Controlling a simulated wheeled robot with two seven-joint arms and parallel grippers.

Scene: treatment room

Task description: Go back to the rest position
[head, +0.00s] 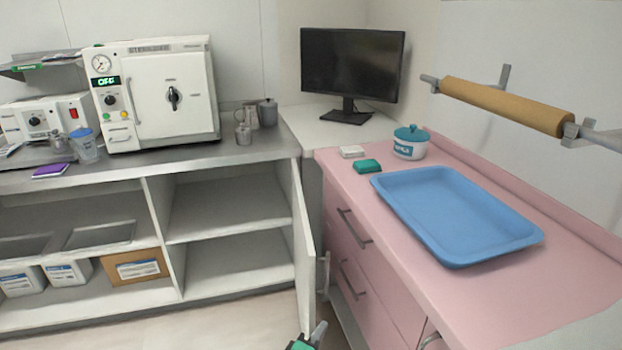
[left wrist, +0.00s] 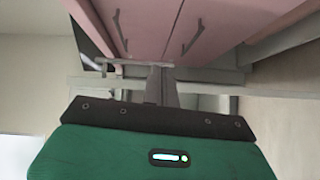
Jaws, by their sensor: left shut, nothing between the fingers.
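My left gripper (head: 316,335) shows at the bottom edge of the head view, low in front of the cabinets. Only its tip and a bit of green body are visible there. In the left wrist view its fingers (left wrist: 161,84) are together with nothing between them, and the green and black gripper body fills the lower part. It is apart from the pink drawers (left wrist: 165,25). My right gripper is in neither view.
A pink counter (head: 345,185) at right holds a blue tray (head: 455,262), a lidded teal and white jar (head: 410,148) and small packs. An open cabinet door (head: 303,250) juts out near my left gripper. A steriliser (head: 165,95) stands on the grey counter.

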